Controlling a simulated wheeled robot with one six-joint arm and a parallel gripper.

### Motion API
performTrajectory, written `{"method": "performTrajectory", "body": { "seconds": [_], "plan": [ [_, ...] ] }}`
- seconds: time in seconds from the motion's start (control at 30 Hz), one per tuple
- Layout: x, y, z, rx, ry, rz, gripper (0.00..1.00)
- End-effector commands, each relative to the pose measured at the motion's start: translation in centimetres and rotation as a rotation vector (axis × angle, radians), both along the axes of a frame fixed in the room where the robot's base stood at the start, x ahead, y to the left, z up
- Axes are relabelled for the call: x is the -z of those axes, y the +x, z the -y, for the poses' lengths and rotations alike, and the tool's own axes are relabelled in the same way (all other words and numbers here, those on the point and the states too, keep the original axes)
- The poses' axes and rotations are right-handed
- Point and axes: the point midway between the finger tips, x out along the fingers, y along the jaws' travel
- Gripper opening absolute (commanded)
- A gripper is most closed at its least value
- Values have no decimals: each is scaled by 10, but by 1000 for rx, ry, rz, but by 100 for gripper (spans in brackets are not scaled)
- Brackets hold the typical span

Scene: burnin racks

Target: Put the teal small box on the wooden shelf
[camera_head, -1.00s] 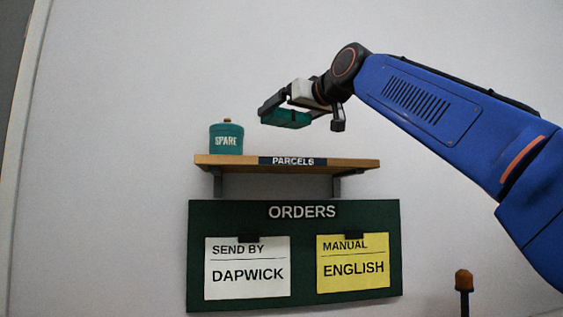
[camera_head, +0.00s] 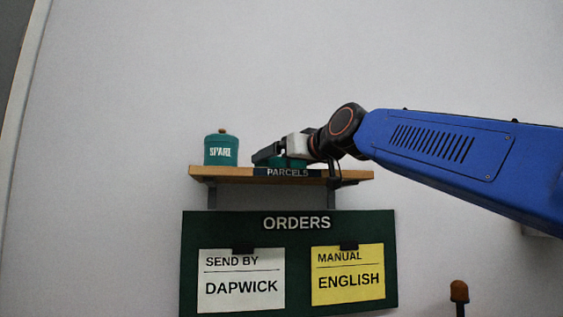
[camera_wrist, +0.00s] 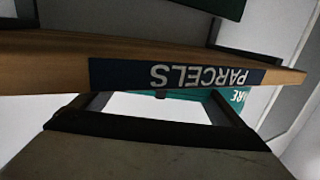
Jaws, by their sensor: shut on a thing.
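The teal small box (camera_head: 292,162) is in my gripper (camera_head: 272,155), which is shut on it. In the head view the box is low over the wooden shelf (camera_head: 228,174), just above its PARCELS label. I cannot tell whether its underside touches the board. The box is partly hidden by my gripper. In the wrist view the shelf edge (camera_wrist: 45,65) runs across the picture upside down, close to my gripper (camera_wrist: 155,105).
A teal SPARE canister (camera_head: 221,150) stands at the shelf's left end, with a small gap to my gripper. A dark green ORDERS board (camera_head: 297,240) hangs below. An orange-topped post (camera_head: 459,291) stands at the lower right.

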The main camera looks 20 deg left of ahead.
Motion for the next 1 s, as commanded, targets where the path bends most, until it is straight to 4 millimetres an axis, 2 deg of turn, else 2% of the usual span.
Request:
{"method": "performTrajectory", "body": {
  "seconds": [0.4, 0.43, 0.47, 0.77, 1.0],
  "plan": [
    [4, -1, 0, 0, 0, 0, 65],
    [5, 0, 0, -1, 0, 0, 96],
    [5, 0, 0, -1, 0, 0, 100],
    [2, 0, 0, 0, 1, 1, 100],
    [0, -17, 23, 1, 2, 1, 100]
  ]
}}
